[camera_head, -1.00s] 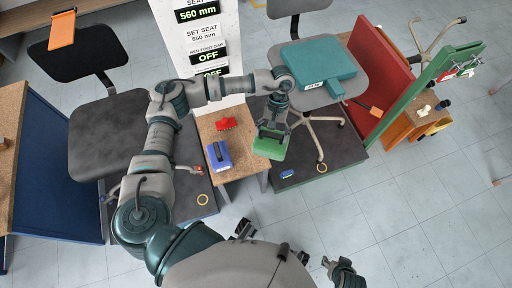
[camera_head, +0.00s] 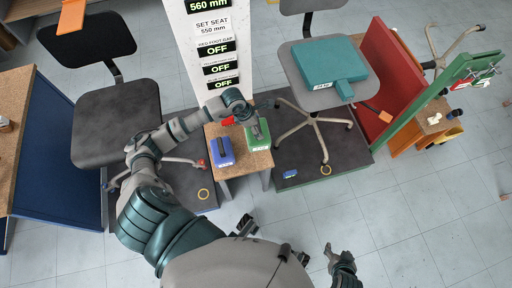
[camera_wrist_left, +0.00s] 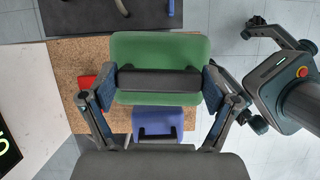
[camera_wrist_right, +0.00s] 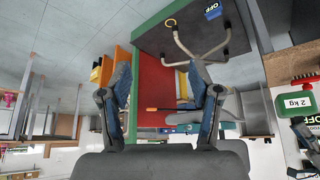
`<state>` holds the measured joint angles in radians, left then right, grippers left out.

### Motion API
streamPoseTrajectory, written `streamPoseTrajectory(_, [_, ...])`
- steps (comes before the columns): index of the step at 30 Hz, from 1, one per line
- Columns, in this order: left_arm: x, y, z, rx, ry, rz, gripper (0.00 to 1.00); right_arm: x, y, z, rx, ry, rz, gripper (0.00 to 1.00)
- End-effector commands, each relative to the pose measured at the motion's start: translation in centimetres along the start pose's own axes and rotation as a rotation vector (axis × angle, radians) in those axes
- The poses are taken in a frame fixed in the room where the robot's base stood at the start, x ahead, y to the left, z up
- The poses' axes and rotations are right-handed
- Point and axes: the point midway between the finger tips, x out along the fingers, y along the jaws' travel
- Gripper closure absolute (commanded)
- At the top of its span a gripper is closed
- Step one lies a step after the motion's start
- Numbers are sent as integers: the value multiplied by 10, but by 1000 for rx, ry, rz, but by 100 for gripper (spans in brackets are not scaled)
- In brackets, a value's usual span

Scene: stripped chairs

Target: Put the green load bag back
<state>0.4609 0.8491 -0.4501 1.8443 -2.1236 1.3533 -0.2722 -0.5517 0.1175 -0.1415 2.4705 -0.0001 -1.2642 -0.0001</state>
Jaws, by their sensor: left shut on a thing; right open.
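The green load bag (camera_head: 258,137) is at the right side of the small wooden table (camera_head: 238,163), beside the blue bag (camera_head: 220,151). My left gripper (camera_head: 252,122) is over it. In the left wrist view the fingers (camera_wrist_left: 158,84) are shut on the dark handle of the green bag (camera_wrist_left: 160,48), with the blue bag (camera_wrist_left: 158,122) beside it. I cannot tell whether the bag's underside rests on the table. The green bag also shows in the right wrist view (camera_wrist_right: 297,101), marked 2 kg. My right gripper (camera_wrist_right: 160,98) is open and empty; in the head view it is low (camera_head: 338,256), over the floor.
A red item (camera_head: 227,121) lies on the table behind the bags. A white sign panel (camera_head: 180,60) stands behind. A chair with a teal box (camera_head: 330,62) stands to the right, another chair (camera_head: 115,118) to the left.

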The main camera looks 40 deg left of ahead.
Motion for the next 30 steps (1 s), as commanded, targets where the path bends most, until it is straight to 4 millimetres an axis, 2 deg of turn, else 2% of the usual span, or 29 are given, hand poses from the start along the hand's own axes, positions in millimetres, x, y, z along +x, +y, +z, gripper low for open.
streamPoseTrajectory(1, [-3, 5, -1, -26, -9, 16, 82, 0, 0, -1, 0, 3, 0, 37])
streamPoseTrajectory(4, [5, 8, -8, -60, -8, 25, 82, 3, -2, -6, -1, 33, -4, 37])
streamPoseTrajectory(12, [43, 7, -23, -67, -7, 28, 82, 9, -6, -37, -3, 200, -16, 37])
streamPoseTrajectory(19, [57, 7, -28, -64, -7, 32, 82, 9, -7, -51, -2, 275, -23, 37])
streamPoseTrajectory(27, [86, 8, -41, -65, -7, 27, 82, 9, -13, -75, -3, 406, -30, 37])
streamPoseTrajectory(30, [89, 8, -42, -65, -9, 29, 82, 7, -14, -79, -4, 429, -31, 37])
